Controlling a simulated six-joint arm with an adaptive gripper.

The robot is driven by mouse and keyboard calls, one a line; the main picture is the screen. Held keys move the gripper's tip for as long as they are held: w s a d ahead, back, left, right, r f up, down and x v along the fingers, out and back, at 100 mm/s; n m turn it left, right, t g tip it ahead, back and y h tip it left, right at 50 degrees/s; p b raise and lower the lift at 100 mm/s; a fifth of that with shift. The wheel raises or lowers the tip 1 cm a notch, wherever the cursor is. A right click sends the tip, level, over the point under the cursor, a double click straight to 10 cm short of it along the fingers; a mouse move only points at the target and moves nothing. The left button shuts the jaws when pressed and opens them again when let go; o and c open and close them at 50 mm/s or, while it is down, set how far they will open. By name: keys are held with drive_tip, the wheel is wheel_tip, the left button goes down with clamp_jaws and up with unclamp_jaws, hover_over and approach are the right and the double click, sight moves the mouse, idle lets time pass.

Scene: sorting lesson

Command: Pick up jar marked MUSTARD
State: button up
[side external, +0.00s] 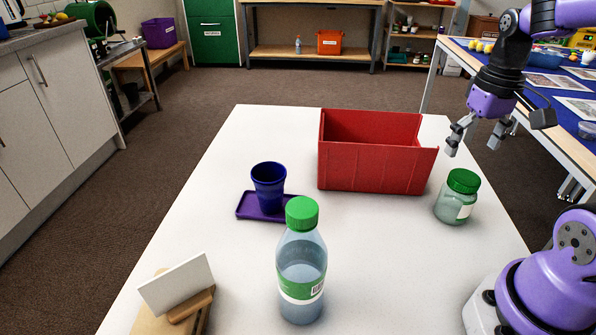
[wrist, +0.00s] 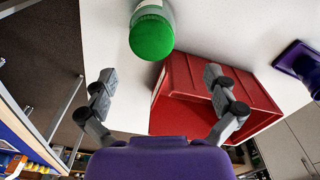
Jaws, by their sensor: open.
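A glass jar (side external: 457,202) with a green lid and a pale label stands upright on the white table, just right of the red bin. Its label text is too small to read. In the wrist view the jar's green lid (wrist: 152,37) shows at the top, beyond my fingertips. My gripper (side external: 476,141) is open and empty, raised above the table's right side, higher than the jar and apart from it. In the wrist view both fingers of my gripper (wrist: 158,78) are spread wide, with the right finger in front of the red bin.
An open red bin (side external: 370,170) stands beside the jar. A blue cup (side external: 268,188) stands on a purple tray (side external: 246,211). A green-capped bottle (side external: 301,270) is at the front, with a card in a wooden holder (side external: 190,306) to its left. The table's middle (side external: 370,240) is clear.

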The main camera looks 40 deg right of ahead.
sight(465, 177)
drive_tip(key=f, duration=0.5)
drive_tip(key=shift+s+d, duration=0.2)
drive_tip(key=shift+d, duration=0.2)
wheel_tip(465, 177, down, 6)
drive_tip(key=shift+s+r, duration=0.1)
drive_tip(key=shift+r, duration=0.05)
drive_tip(key=c, duration=1.1)
